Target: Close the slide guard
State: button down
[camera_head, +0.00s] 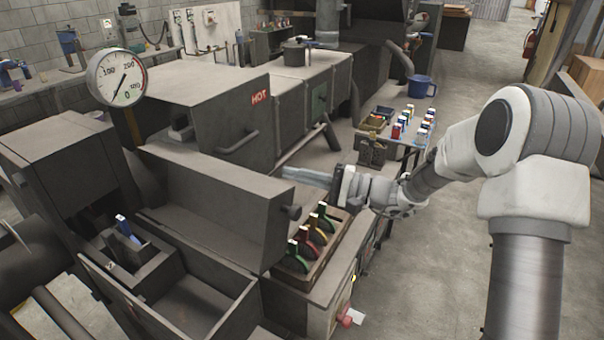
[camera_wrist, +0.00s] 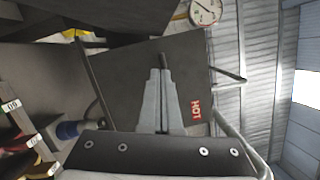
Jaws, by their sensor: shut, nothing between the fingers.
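A long dark grey box-shaped cover (camera_head: 215,205) with a round knob (camera_head: 291,212) at its right end lies across the machine. It looks like the slide guard, but no label confirms this. Open bays show in front of it, one holding a small blue-and-white item (camera_head: 127,228). My gripper (camera_head: 285,172) is in the air behind and above the knob end, pointing left, apart from the knob in the picture. In the wrist view my gripper (camera_wrist: 163,68) has its two grey fingers together with nothing between them. Behind them is the dark face marked HOT (camera_wrist: 178,92).
A HOT-marked box (camera_head: 225,110) with a bar handle (camera_head: 238,143) stands behind the cover. A gauge (camera_head: 117,78) rises at left. A side table (camera_head: 400,135) holds small containers.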

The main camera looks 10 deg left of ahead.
jog(key=s+a+r+p, duration=0.1)
jog(key=s+a, duration=0.1)
jog(key=a, duration=0.5)
jog(key=shift+s+r+p, duration=0.35)
jog(key=shift+p, duration=0.05)
